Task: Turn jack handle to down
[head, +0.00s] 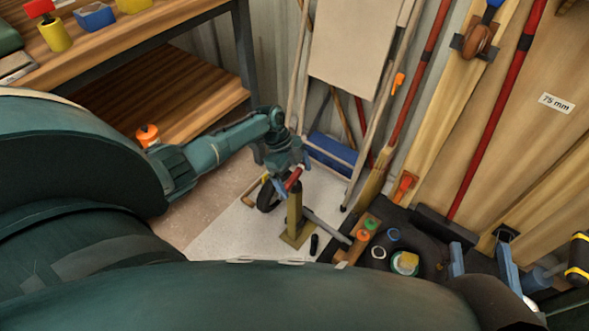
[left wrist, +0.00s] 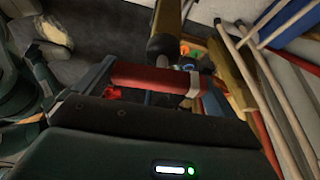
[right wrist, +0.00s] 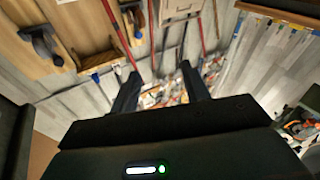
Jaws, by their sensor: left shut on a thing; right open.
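The jack (head: 294,217) stands upright on a pale floor panel, with an olive post, a dark wheel and a grey tube at its side. Its red handle (head: 293,178) is at the top of the post. My left gripper (head: 286,182) is shut on the handle, and its fingers partly hide it. In the left wrist view the red handle (left wrist: 148,78) lies across between the fingers. My right gripper (head: 482,258) is open and empty at the lower right; its spread fingers (right wrist: 160,88) also show in the right wrist view.
A wooden workbench (head: 150,40) with a lower shelf stands at the upper left. Long-handled tools and boards lean on the wall behind the jack. A dark mat (head: 420,285) with small coloured items lies right of the jack. Bare floor lies left of it.

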